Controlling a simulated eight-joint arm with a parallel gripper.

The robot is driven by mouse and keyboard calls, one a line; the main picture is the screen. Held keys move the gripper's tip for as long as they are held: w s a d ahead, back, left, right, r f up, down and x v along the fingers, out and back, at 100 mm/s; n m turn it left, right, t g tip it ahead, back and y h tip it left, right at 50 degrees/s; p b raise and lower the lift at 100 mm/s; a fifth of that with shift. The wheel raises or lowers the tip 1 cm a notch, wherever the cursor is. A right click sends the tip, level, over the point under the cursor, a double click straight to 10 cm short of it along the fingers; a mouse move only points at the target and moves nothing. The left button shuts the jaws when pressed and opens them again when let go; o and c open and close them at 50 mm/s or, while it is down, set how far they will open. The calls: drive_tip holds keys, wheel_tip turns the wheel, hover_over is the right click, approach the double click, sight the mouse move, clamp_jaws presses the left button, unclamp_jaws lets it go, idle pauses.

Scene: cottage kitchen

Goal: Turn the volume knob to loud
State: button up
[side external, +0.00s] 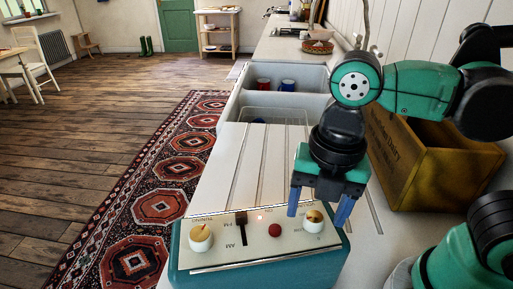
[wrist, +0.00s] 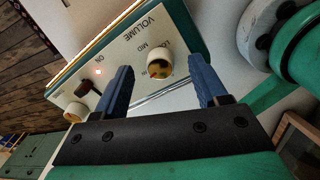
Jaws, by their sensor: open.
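The volume knob (side external: 314,222) is a cream knob with a brass-coloured face at the right of the radio's cream top panel (side external: 258,257). In the wrist view the knob (wrist: 159,64) shows between my fingers, near the printed words VOLUME and MID. Its pointer is too small to read clearly. My gripper (side external: 318,215) is open over the knob, one blue finger on each side. In the wrist view my gripper (wrist: 160,66) shows gaps between both fingers and the knob. I cannot tell how far down the fingertips reach beside it.
A wooden crate (side external: 440,168) stands behind on the right. A sink (side external: 272,100) lies beyond the ribbed drainboard.

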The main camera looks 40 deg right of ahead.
drive_tip(key=shift+f, duration=0.45)
drive_tip(key=shift+c, duration=0.2)
clamp_jaws()
